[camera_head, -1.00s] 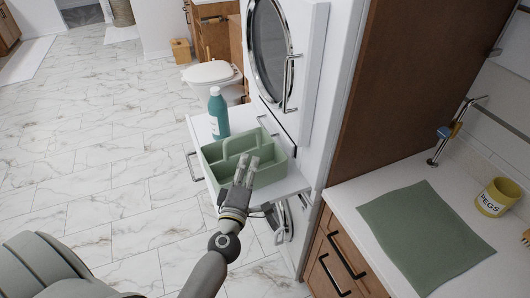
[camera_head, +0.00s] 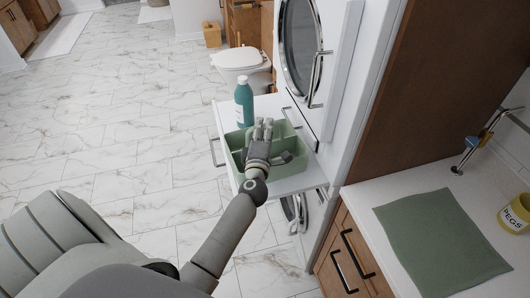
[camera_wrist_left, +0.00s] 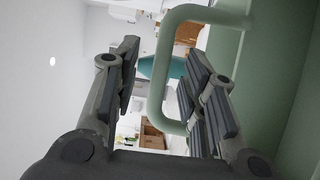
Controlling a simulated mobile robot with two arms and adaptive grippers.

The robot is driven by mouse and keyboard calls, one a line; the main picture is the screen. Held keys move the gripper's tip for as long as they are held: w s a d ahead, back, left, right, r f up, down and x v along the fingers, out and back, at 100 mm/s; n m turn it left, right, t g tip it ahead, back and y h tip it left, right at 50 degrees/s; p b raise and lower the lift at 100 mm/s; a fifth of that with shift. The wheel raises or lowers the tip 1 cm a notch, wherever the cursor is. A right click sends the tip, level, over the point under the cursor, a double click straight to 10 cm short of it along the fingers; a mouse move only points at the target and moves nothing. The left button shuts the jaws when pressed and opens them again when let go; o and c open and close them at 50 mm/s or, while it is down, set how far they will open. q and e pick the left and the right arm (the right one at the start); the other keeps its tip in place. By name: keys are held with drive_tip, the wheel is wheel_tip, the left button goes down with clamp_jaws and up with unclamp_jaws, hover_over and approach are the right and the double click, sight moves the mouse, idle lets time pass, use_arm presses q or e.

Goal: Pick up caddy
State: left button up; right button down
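The green caddy (camera_head: 290,142) sits on a white pulled-out shelf (camera_head: 224,117) in front of the white appliance. My left gripper (camera_head: 263,127) is over the caddy and hides its handle and part of its inside in the head view. In the left wrist view, the caddy's handle (camera_wrist_left: 175,75) runs between the two open fingers (camera_wrist_left: 160,80), closer to the right finger. The caddy's wall (camera_wrist_left: 275,75) fills the right side there. Whether a finger touches the handle I cannot tell. My right gripper is in neither view.
A teal bottle (camera_head: 243,103) stands on the shelf just behind the caddy. The white appliance with a round door (camera_head: 299,45) rises close to the right. A counter with a green cloth (camera_head: 440,240) and a yellow peg pot (camera_head: 516,214) is at right. The floor at left is clear.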

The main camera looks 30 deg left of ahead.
use_arm(q)
drive_tip(key=shift+x, duration=1.3)
drive_tip(key=shift+d, duration=0.1)
drive_tip(key=shift+c, duration=1)
drive_tip(key=shift+f, duration=0.1)
clamp_jaws()
